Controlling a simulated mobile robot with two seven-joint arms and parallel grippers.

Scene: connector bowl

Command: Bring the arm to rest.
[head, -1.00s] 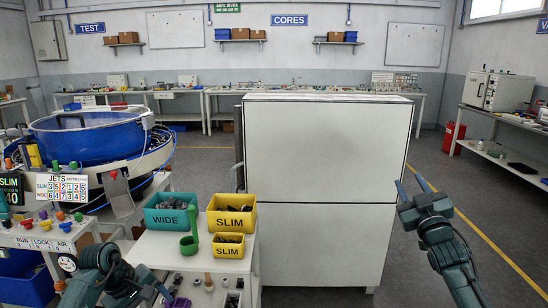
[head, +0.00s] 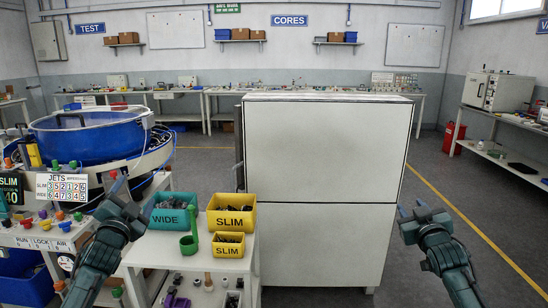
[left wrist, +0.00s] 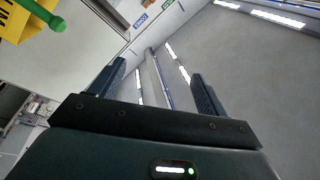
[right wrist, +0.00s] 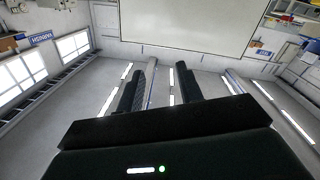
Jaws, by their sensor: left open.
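My left gripper (head: 134,197) is raised in front of the left edge of the teal WIDE bin (head: 170,222), fingers pointing up. In the left wrist view its two fingers (left wrist: 158,75) stand apart with nothing between them. My right gripper (head: 410,209) is held up in front of the right side of the big white cabinet (head: 320,150). In the right wrist view its fingers (right wrist: 161,80) are apart and empty. My left gripper partly overlaps the bin in the head view; I cannot tell the distance between them.
Two yellow SLIM bins (head: 231,217) (head: 228,245) and a green scoop (head: 190,243) are on the white cart (head: 165,250). Small parts lie on its lower front. A blue bowl feeder (head: 85,140) stands at the left. The floor right of the cabinet (head: 450,175) is clear.

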